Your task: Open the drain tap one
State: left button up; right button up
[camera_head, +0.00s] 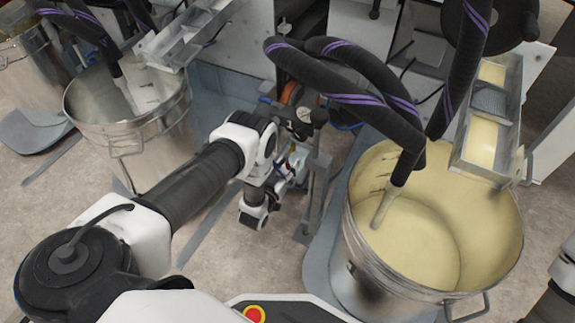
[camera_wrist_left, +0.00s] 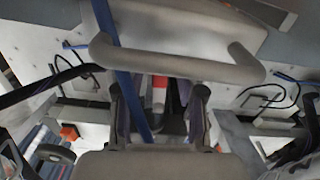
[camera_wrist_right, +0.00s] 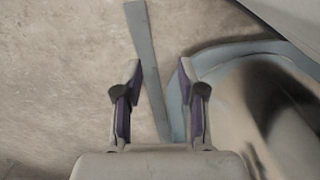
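My left gripper (camera_head: 292,172) is low among the machine parts between the two metal drums in the head view. In the left wrist view its two fingers (camera_wrist_left: 158,108) stand apart and the gripper is open. A red-and-white upright part (camera_wrist_left: 158,92) shows between the fingers, farther off, with dark parts beside it; I cannot tell whether it is the drain tap. No tap can be made out clearly in the head view. My right gripper (camera_wrist_right: 158,88) is open and empty above the floor in the right wrist view.
A cream-filled drum (camera_head: 352,255) stands right and an emptier drum (camera_head: 125,135) left, with black hoses (camera_head: 350,98) above. A curved grey handle (camera_wrist_left: 180,62) and a blue hose (camera_wrist_left: 122,60) cross before my left gripper.

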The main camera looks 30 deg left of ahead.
pick_arm(q)
grip_shut()
jog(key=shift+a+r+m+p, duration=0.2)
jog(key=shift+m+p, duration=0.15)
jog(key=shift+m, duration=0.15)
jog(key=shift+f, duration=0.15)
jog(key=shift+o, duration=1.4)
grip_release()
jog(key=shift+m, duration=0.3)
jog(key=s, duration=0.7)
jog(key=shift+s+d, duration=0.2)
jog(key=shift+s, duration=0.1)
